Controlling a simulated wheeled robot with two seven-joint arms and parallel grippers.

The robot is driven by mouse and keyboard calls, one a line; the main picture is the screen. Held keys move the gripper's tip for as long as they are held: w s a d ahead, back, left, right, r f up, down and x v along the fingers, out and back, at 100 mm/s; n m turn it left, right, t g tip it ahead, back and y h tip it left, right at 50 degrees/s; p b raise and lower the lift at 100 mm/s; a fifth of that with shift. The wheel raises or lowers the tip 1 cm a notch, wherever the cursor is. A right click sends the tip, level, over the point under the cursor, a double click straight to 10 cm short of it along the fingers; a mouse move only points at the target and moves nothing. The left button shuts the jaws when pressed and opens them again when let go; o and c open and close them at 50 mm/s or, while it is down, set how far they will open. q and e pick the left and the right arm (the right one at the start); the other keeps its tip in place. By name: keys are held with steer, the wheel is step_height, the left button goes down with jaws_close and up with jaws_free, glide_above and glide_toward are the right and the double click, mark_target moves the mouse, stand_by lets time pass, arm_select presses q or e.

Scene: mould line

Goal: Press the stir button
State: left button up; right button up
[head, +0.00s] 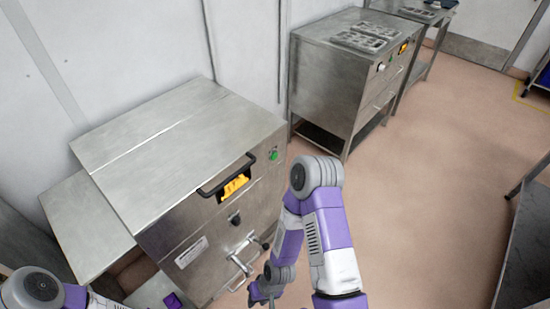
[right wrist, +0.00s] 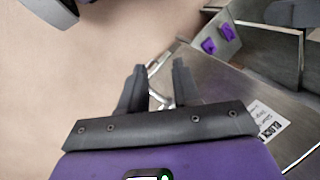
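A green round button (head: 273,155) sits on the front of the near steel machine (head: 180,130), at the upper right of its front panel. Its label cannot be read, so I cannot tell whether it is the stir button. A dark round knob (head: 234,218) sits lower on the same front. My right gripper (head: 262,292) is low at the bottom of the head view, below and apart from the green button. In the right wrist view its two dark fingers (right wrist: 158,68) are spread apart, with metal handle parts showing beyond them. My left gripper is out of view.
A black handle (head: 226,175) and a yellow-orange part (head: 236,186) are on the machine's front, with a metal lever (head: 243,262) lower down. A purple piece (head: 172,300) lies near the bottom. A second steel cabinet (head: 340,75) stands behind. Open floor (head: 430,180) lies to the right.

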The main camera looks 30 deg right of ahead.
jaws_close()
stand_by(1.3)
